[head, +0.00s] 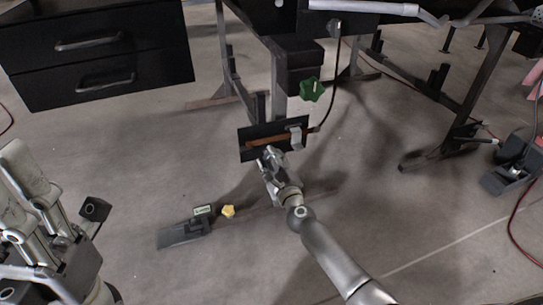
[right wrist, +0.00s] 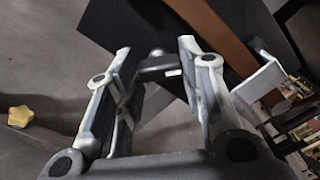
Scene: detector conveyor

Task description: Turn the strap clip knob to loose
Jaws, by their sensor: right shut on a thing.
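My right gripper (head: 268,157) is at the lower left part of a black plate (head: 248,133) below the table. A brown strap (head: 263,140) runs across this plate, with a light metal clip (head: 296,138) near its right end. In the right wrist view, the fingers of my right gripper (right wrist: 157,60) are shut on a small grey knob (right wrist: 161,67) in front of the plate (right wrist: 135,28). The fingers hide part of the knob, and its turned position cannot be told. My left gripper (head: 60,240) is at the lower left, away from the plate; its jaw opening is unclear.
A green knob (head: 311,89) hangs above the plate near a dark cable. Black drawers (head: 95,60) stand at upper left, and a dark pedal-like device (head: 511,170) at right. Front floor is mostly clear.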

